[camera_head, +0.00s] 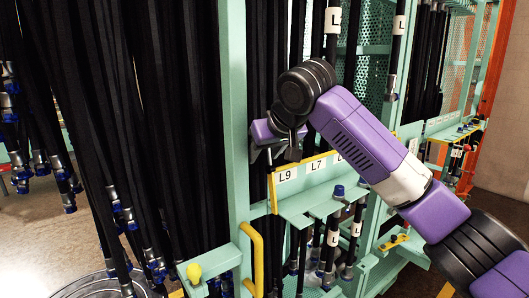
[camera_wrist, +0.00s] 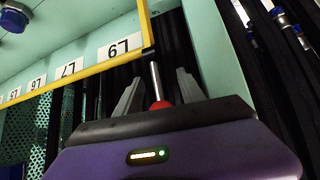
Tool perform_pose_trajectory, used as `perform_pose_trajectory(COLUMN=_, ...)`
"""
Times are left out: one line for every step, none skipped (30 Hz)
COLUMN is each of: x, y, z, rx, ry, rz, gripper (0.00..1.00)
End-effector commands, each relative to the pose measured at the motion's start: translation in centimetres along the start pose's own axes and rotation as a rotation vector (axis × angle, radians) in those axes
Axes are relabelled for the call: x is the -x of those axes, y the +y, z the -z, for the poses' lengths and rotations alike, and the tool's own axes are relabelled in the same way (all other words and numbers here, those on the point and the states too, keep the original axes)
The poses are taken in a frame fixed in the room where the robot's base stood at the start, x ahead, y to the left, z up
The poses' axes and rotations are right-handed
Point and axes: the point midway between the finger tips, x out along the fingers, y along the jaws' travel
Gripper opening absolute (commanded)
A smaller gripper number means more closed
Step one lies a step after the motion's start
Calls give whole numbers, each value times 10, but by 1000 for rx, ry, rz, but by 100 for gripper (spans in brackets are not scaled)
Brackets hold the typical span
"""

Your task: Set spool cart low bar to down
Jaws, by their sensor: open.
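The low bar is a yellow bar (camera_head: 308,164) that runs along the label plate of the green spool cart (camera_head: 236,120). It also shows in the wrist view (camera_wrist: 95,72), where it has a black joint at its corner. A silver rod (camera_wrist: 155,80) with a red knob (camera_wrist: 160,105) extends from that joint. My gripper (camera_head: 279,152) is at the bar's left end in the head view. In the wrist view my gripper (camera_wrist: 158,90) is open, with one finger on each side of the rod and gaps between. In the head view my gripper and arm hide the rod and knob.
Black hoses (camera_head: 150,120) hang densely left of the cart post. A yellow handle (camera_head: 254,258) and a yellow knob (camera_head: 194,271) are below. Hose fittings (camera_head: 340,192) sit in the shelf under the labels. Open floor (camera_head: 500,170) lies at the right.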

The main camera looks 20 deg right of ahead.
Motion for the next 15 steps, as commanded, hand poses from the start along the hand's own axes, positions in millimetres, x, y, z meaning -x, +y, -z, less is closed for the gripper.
perform_pose_trajectory(x=0, y=0, z=0, rx=0, ry=0, rz=0, gripper=47)
perform_pose_trajectory(x=0, y=0, z=0, rx=0, ry=0, rz=0, gripper=47)
perform_pose_trajectory(x=0, y=0, z=0, rx=0, ry=0, rz=0, gripper=47)
perform_pose_trajectory(x=0, y=0, z=0, rx=0, ry=0, rz=0, gripper=45)
perform_pose_trajectory(x=0, y=0, z=0, rx=0, ry=0, rz=0, gripper=39)
perform_pose_trajectory(x=0, y=0, z=0, rx=0, ry=0, rz=0, gripper=31)
perform_pose_trajectory(x=0, y=0, z=0, rx=0, ry=0, rz=0, gripper=25)
perform_pose_trajectory(x=0, y=0, z=0, rx=0, ry=0, rz=0, gripper=19)
perform_pose_trajectory(x=0, y=0, z=0, rx=0, ry=0, rz=1, gripper=11)
perform_pose_trajectory(x=0, y=0, z=0, rx=0, ry=0, rz=1, gripper=5)
perform_pose_trajectory(x=0, y=0, z=0, rx=0, ry=0, rz=1, gripper=0)
perform_pose_trajectory(x=0, y=0, z=0, rx=0, ry=0, rz=1, gripper=0)
perform_pose_trajectory(x=0, y=0, z=0, rx=0, ry=0, rz=1, gripper=0)
perform_pose_trajectory(x=0, y=0, z=0, rx=0, ry=0, rz=1, gripper=0)
perform_pose_trajectory(x=0, y=0, z=0, rx=0, ry=0, rz=1, gripper=0)
